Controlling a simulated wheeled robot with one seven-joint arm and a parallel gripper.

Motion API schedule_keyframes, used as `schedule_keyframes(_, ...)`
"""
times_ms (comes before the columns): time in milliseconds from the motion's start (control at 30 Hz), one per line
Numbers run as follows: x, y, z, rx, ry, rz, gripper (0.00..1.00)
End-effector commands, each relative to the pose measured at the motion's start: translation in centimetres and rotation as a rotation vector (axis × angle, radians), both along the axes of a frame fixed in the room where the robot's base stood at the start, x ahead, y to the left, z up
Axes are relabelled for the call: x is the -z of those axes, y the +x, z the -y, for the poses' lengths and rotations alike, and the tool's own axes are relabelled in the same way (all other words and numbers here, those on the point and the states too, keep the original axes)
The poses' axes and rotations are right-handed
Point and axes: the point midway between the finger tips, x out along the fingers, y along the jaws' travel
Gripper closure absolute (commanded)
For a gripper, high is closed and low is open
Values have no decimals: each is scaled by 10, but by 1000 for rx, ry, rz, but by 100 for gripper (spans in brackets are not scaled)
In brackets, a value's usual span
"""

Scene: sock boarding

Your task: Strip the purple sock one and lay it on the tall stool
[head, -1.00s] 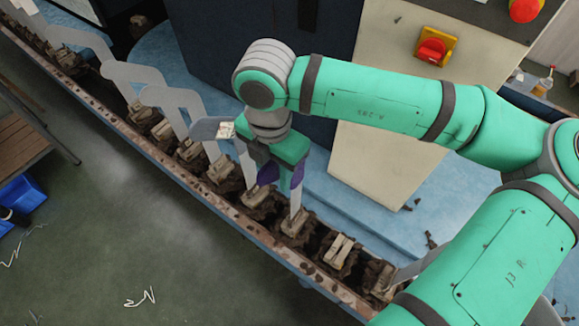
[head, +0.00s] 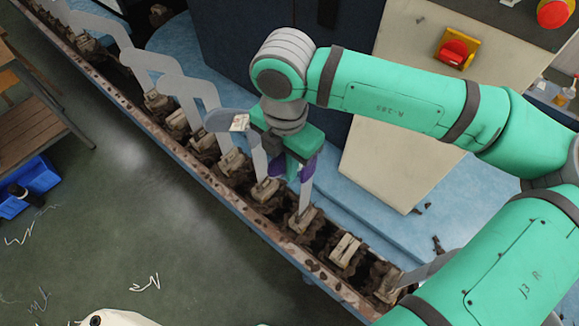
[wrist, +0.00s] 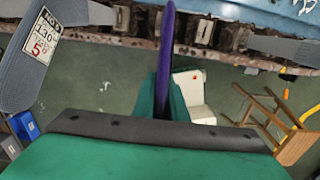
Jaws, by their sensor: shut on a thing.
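The purple sock (head: 307,167) is on a grey upright board near the middle of the head view. Bare grey board shows below it. My gripper (head: 292,168) is over the board's upper part, shut on the sock, and hides much of it. In the wrist view the sock (wrist: 164,60) shows as a narrow purple strip seen edge-on between the green fingers. A wooden stool (wrist: 298,148) with long legs shows at the lower right of the wrist view; I take it for the tall stool. I cannot see it in the head view.
A rusty conveyor rail (head: 215,190) runs diagonally, carrying several other grey boards (head: 150,62) close to my gripper. A label (head: 239,123) is on a neighbouring board. A slatted wooden bench (head: 35,125) and blue bin (head: 28,188) stand left. The green floor between is mostly clear.

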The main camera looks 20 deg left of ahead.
Motion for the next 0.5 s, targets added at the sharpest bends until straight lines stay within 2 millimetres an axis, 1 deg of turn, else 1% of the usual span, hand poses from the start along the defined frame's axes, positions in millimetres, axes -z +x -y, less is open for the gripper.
schedule_keyframes(33, -10, 1, 0, 0, -1, 5, 100)
schedule_keyframes(100, -23, 1, 0, 1, -2, 6, 100)
schedule_keyframes(300, -60, 1, 0, 1, 0, 4, 100)
schedule_keyframes(500, -82, 0, 0, 0, -1, 2, 100)
